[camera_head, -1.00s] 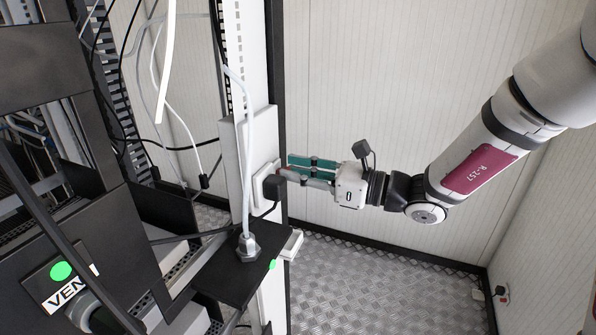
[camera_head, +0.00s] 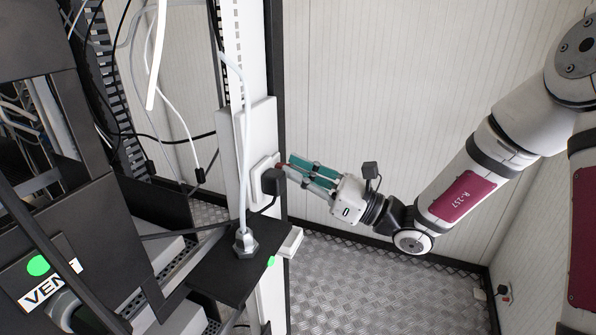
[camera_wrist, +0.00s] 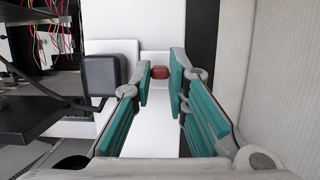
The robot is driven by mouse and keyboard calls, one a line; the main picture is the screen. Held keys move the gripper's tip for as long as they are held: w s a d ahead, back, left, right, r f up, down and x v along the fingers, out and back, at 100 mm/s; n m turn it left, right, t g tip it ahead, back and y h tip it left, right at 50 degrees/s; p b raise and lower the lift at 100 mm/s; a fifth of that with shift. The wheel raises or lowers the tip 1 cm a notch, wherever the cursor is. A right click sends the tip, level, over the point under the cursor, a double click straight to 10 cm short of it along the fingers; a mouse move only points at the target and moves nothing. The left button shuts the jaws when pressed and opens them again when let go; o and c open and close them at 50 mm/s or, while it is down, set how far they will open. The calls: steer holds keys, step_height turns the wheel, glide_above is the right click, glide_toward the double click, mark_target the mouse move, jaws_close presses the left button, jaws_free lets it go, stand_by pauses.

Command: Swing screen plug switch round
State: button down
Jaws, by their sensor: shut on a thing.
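The socket plate (camera_head: 262,165) is white and sits on the white post of the rack. A black plug (camera_head: 272,182) with a cable is in it, and it also shows left of the fingers in the wrist view (camera_wrist: 103,75). The switch (camera_wrist: 160,72) is a small red block on the plate, between my fingertips. My gripper (camera_head: 291,166) with teal finger pads reaches the plate from the right, its body tilted down to the right. It is shut on the red switch, beside the plug. The fingertips (camera_wrist: 161,76) hide part of the switch's sides.
A black shelf (camera_head: 215,280) with a grey cable gland (camera_head: 245,243) juts out below the socket. Loose white and black cables hang in the rack at the left.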

steer(key=shift+w+a+f+t+y+b, duration=0.1)
steer(key=shift+f+t+y+b, duration=0.3)
steer(key=shift+y, duration=0.65)
steer(key=shift+a+f+t+y+b, duration=0.1)
steer(key=shift+f+t+y+b, duration=0.3)
steer(key=shift+y, duration=0.65)
steer(key=shift+f, duration=0.15)
steer(key=c, duration=1.8)
jaws_free()
steer(key=shift+c, duration=0.2)
steer(key=v, duration=1.2)
steer(key=shift+a, duration=0.1)
